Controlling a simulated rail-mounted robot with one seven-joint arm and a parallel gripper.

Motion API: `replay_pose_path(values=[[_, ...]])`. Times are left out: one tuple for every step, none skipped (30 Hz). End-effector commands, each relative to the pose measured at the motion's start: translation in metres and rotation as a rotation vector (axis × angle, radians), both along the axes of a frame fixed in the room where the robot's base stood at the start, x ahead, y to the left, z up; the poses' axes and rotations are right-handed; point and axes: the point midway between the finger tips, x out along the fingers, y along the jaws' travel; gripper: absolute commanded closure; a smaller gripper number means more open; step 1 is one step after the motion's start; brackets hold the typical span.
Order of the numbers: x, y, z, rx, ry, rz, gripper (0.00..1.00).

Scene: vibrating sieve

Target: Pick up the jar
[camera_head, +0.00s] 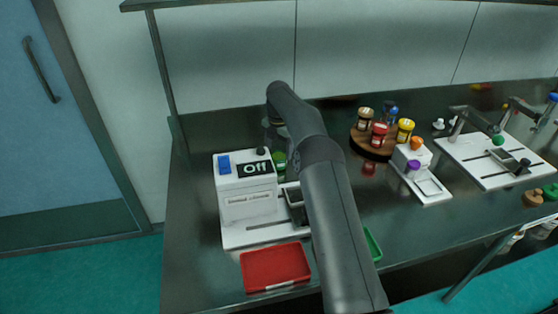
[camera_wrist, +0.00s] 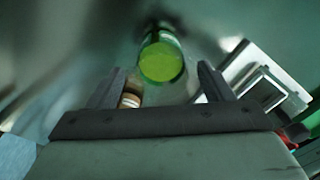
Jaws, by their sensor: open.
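A green-lidded jar (camera_wrist: 162,60) shows in the wrist view, ahead of my gripper (camera_wrist: 161,75) and roughly centred between its two spread fingers. The fingers are open and hold nothing. A green jar (camera_head: 279,160) also shows in the head view, on the bench beside the white machine and partly hidden by my arm. My gripper is mostly hidden behind the arm and machine there. I cannot tell the exact gap between fingers and jar.
The white sieve machine (camera_head: 244,188) with an "Off" display stands close to the jar. A red tray (camera_head: 275,266) lies in front. Several jars stand on a round wooden rack (camera_head: 370,146) to the right. A small brown-capped thing (camera_wrist: 130,100) shows by the left finger.

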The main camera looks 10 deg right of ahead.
Motion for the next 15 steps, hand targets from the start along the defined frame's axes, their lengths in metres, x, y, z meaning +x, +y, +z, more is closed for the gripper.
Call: replay_pose_path(values=[[-0.001, -0.001, -0.009, 0.000, 0.004, -0.001, 0.26], [-0.001, -0.001, -0.014, 0.000, 0.005, -0.001, 0.26], [-0.001, -0.002, -0.020, 0.000, 0.004, -0.001, 0.26], [-0.001, -0.001, -0.025, 0.000, 0.004, 0.000, 0.26], [-0.001, -0.001, -0.028, 0.001, 0.003, 0.000, 0.26], [-0.001, -0.001, -0.032, 0.001, 0.002, 0.000, 0.26], [-0.001, -0.001, -0.035, 0.001, 0.002, 0.000, 0.26], [-0.001, -0.001, -0.036, 0.001, 0.002, 0.000, 0.26], [-0.001, -0.001, -0.038, 0.001, 0.002, 0.000, 0.26], [-0.001, -0.001, -0.038, 0.000, 0.001, 0.000, 0.26], [-0.001, -0.001, -0.039, 0.001, 0.001, 0.000, 0.26], [-0.001, -0.001, -0.039, 0.001, 0.001, 0.000, 0.26], [-0.001, -0.001, -0.039, 0.001, 0.001, 0.000, 0.26], [-0.001, -0.001, -0.039, 0.001, 0.001, 0.000, 0.26], [-0.001, -0.001, -0.039, 0.001, 0.001, 0.000, 0.26]])
